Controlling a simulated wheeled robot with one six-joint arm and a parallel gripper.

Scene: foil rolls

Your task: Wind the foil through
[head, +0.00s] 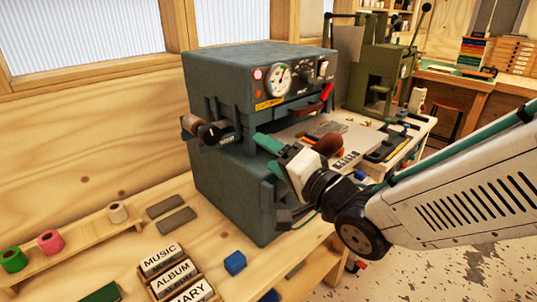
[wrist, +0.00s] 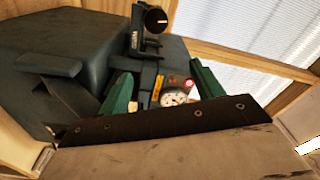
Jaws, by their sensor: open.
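I cannot make out the foil strip.
A rack (head: 30,250) on the left holds green, pink and cream rolls. Label blocks (head: 165,262), a blue cube (head: 235,263) and grey bars (head: 170,210) lie on the bench. A cluttered work plate (head: 350,137) lies right of my gripper. A green press (head: 385,70) stands behind.

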